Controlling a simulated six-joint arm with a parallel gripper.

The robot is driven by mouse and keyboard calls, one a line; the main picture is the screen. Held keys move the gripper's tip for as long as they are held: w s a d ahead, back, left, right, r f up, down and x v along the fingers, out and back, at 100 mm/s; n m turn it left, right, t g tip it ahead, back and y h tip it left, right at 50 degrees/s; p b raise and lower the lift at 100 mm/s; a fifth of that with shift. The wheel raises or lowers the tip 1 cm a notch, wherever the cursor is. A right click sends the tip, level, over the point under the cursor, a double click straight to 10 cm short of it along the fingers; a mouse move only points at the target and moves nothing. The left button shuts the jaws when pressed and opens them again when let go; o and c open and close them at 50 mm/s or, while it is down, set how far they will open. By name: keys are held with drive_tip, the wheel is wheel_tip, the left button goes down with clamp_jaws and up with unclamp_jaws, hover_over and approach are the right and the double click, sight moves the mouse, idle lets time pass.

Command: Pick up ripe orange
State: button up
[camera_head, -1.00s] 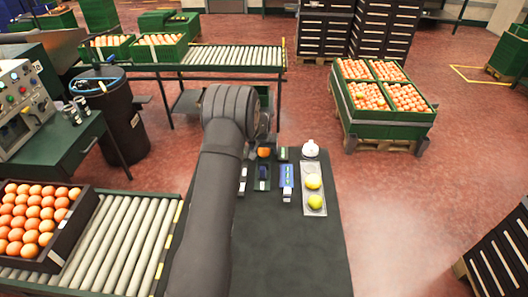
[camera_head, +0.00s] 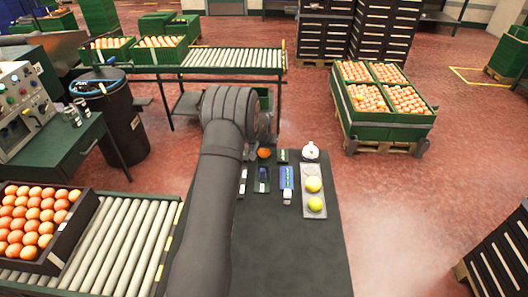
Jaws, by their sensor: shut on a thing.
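The ripe orange (camera_head: 264,153) shows at the far left part of the dark table (camera_head: 290,250), just below the end of my arm. My gripper (camera_head: 262,142) is mostly hidden by my own wrist. It is shut on the orange, and its fingers are hard to make out. Two yellow-green fruits, a nearer one (camera_head: 316,204) and a farther one (camera_head: 313,184), lie on a pale tray (camera_head: 304,215) to the right of my arm.
A white rounded object (camera_head: 310,151) stands beyond the pale tray. A blue box (camera_head: 287,178) and a small dark blue item (camera_head: 263,173) lie between the tray and my arm. The table's near part is bare.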

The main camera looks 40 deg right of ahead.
drive_tip(key=r, duration=0.2)
drive_tip(key=s+r, duration=0.1)
drive_tip(key=r, duration=0.1)
drive_tip(key=shift+d, duration=0.1)
drive_tip(key=s+d+r, duration=0.2)
drive_tip(key=s+r, duration=0.4)
drive_tip(key=s, duration=0.4)
drive_tip(key=a+n, duration=0.1)
drive_tip(key=a, duration=0.3)
drive_tip(key=w+a+n, duration=0.1)
drive_tip(key=a, duration=0.3)
drive_tip(key=w+a+n+y, duration=0.1)
drive_tip(key=a, duration=0.3)
drive_tip(key=shift+w+r+t, duration=0.15)
drive_tip(key=shift+r+t, duration=0.05)
drive_tip(key=shift+t, duration=0.2)
drive_tip(key=a+n, duration=0.3)
drive_tip(key=a, duration=0.6)
drive_tip(key=shift+t+y, duration=0.3)
drive_tip(key=shift+y, duration=0.1)
drive_tip(key=w+a+f, duration=0.1)
drive_tip(key=w+f, duration=0.1)
drive_tip(key=w, duration=0.1)
drive_tip(key=w+a+f, duration=0.2)
drive_tip(key=w, duration=0.2)
drive_tip(key=w+a+f, duration=0.2)
drive_tip(key=w+f, duration=0.1)
drive_tip(key=shift+w+a, duration=0.15)
drive_tip(key=shift+w+f, duration=0.15)
drive_tip(key=shift+f, duration=1.95)
